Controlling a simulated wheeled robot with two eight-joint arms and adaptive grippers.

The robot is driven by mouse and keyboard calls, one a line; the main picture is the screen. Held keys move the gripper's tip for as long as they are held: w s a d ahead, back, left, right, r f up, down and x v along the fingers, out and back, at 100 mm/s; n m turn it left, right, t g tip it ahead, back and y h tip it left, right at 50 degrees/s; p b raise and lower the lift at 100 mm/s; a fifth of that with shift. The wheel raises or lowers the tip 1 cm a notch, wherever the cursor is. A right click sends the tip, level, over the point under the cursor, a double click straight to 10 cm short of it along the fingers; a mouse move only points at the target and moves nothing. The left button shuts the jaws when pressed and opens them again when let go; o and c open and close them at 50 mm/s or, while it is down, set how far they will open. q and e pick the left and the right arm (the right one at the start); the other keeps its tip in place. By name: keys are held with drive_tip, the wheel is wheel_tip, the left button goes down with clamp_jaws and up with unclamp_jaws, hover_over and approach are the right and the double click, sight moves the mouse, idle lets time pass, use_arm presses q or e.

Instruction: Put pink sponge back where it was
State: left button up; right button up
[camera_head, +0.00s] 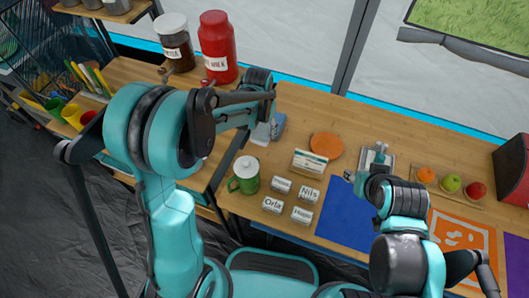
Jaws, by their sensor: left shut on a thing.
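No pink sponge can be made out in the head view. My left gripper (265,117) is over the wooden counter (345,110), in front of the red jar. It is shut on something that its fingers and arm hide. A small blue-grey item (279,126) shows right beside its fingers; I cannot tell whether they touch. My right gripper (360,180) is over the counter near the blue mat; its fingers are too small and covered to tell open from shut.
A red jar (216,50) and a dark jar (173,45) stand at the back left. A green mug (245,176), name cards (308,194), an orange disc (326,145), a blue mat (343,214) and a fruit tray (436,190) occupy the counter. Bare wood shows behind the disc.

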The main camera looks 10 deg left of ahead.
use_arm(q)
drive_tip(key=b, duration=0.4)
hover_over(264, 153)
wheel_tip(264, 153, down, 10)
drive_tip(key=shift+s+a+r, duration=0.1)
drive_tip(key=shift+a, duration=0.05)
wheel_tip(264, 153, down, 4)
drive_tip(key=shift+f+b, duration=0.1)
drive_tip(key=shift+b, duration=0.9)
drive_tip(key=shift+s, duration=0.1)
drive_tip(key=o, duration=0.7)
drive_tip(key=shift+f, duration=0.1)
drive_tip(key=o, duration=0.4)
